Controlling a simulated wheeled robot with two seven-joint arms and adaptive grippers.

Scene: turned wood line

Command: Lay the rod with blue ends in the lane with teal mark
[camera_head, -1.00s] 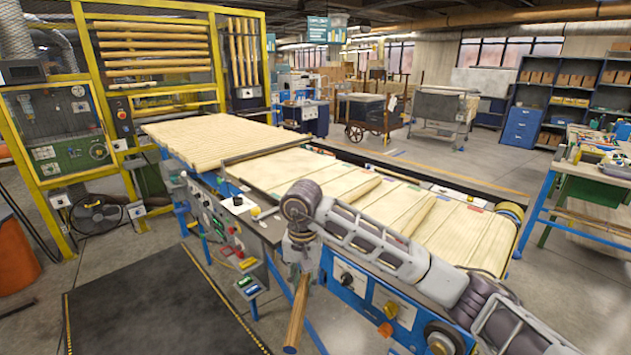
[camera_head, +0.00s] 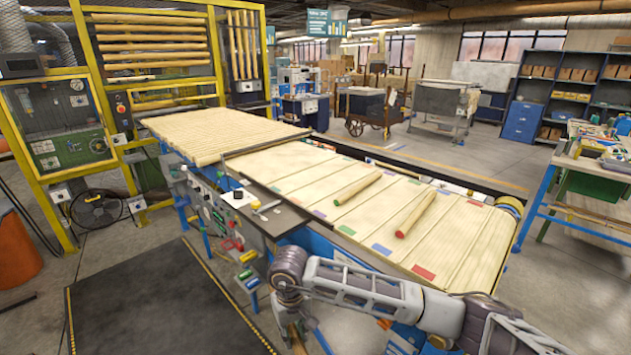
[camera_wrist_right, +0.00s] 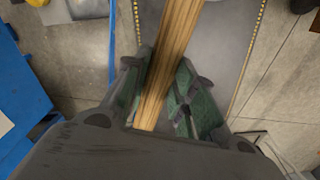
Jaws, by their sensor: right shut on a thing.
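My right gripper (camera_head: 294,328) hangs low in front of the conveyor bed, at the bottom of the head view. In the right wrist view its fingers (camera_wrist_right: 166,88) are shut on a plain wooden rod (camera_wrist_right: 175,45), which runs out of the top of the frame. No blue end shows on this rod, and most of it is hidden in the head view. The bed has lanes with coloured marks along both edges. A green or teal mark (camera_head: 346,230) lies on the near edge; I cannot tell its exact shade. My left gripper is not in view.
A rod with a green end (camera_head: 358,188) and a rod with a red end (camera_head: 415,214) lie on the bed. Purple (camera_head: 319,213), blue (camera_head: 381,249) and red (camera_head: 424,272) marks sit along its near edge. A dark mat (camera_head: 165,300) covers the floor at left.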

